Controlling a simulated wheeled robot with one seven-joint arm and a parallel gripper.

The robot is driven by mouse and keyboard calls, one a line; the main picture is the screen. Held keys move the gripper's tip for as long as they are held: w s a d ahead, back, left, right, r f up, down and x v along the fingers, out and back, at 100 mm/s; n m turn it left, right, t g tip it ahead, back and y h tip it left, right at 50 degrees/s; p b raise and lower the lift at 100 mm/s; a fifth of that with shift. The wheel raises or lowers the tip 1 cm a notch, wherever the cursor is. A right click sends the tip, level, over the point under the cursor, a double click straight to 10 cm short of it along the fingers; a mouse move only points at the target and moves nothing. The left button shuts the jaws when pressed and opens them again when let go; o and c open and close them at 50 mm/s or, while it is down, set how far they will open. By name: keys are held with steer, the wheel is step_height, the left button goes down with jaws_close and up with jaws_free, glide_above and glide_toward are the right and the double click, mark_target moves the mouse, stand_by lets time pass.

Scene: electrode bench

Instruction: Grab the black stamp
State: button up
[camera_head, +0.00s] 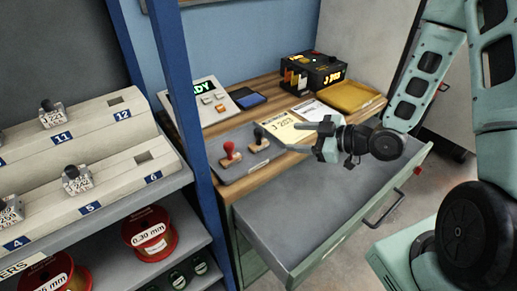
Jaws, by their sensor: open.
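The black stamp (260,137) stands upright on a grey tray (231,171) on the wooden bench top. It has a dark knob handle and a light wooden base. A red stamp (230,152) stands beside it to the left on the same tray. My gripper (294,137) is to the right of the black stamp, with its fingers pointing left toward it. The gripper is open and nothing shows between the fingers. I cannot tell whether a finger touches the stamp.
A pulled-out drawer (310,211) juts forward below the bench top. A blue shelf post (183,94) rises at the left. Behind the stamps are a lit display panel (196,101), a dark blue pad (248,98), a black machine (313,72), papers (314,110) and a yellow tray (352,96).

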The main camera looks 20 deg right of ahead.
mark_target(263, 133)
steer(key=b+x, duration=0.3)
steer(key=b, duration=0.5)
steer(key=shift+s+d+f, duration=0.1)
steer(key=shift+f, duration=0.1)
steer(key=shift+a+b, duration=0.25)
steer(key=shift+b, duration=0.1)
steer(key=x, duration=0.3)
steer(key=p+x, duration=0.1)
steer(key=x, duration=0.2)
steer(key=r+x, duration=0.1)
steer(key=x, duration=0.3)
steer(key=shift+w+d+p, duration=0.1)
steer(key=shift+w+p, duration=0.15)
steer(key=shift+p, duration=0.05)
steer(key=c, duration=1)
